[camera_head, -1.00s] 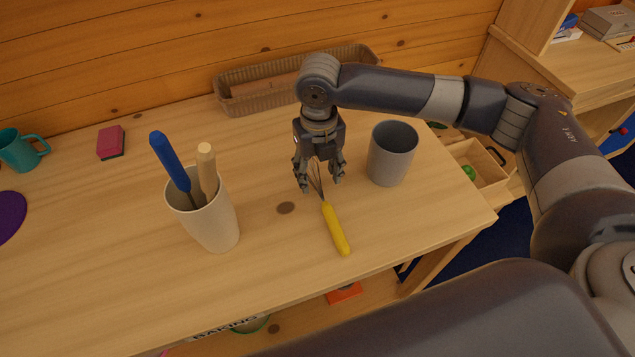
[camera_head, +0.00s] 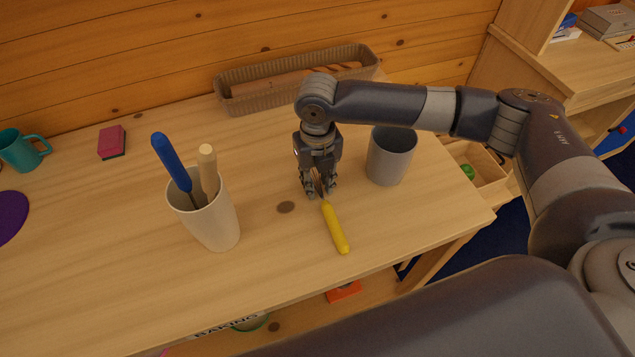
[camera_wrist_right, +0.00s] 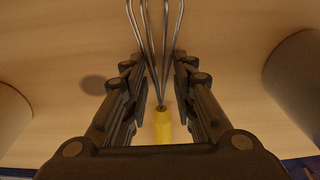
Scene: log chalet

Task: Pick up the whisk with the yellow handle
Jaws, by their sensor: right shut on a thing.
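The whisk with the yellow handle (camera_head: 335,228) lies on the wooden table, its handle pointing toward the front edge. My right gripper (camera_head: 320,193) points down over the whisk's wire end and is shut on the whisk near where the wires meet the handle. In the right wrist view, the whisk's wires (camera_wrist_right: 155,45) run between the two fingers of my right gripper (camera_wrist_right: 160,95), with the yellow handle below them. In the head view the wires are mostly hidden by the fingers. My left gripper is not in view.
A grey cup (camera_head: 390,158) stands close to the right of my gripper. A white cup (camera_head: 215,225) with a blue-handled and a wooden-handled utensil stands to the left. A long basket (camera_head: 240,98) lies at the back. The table's front left is clear.

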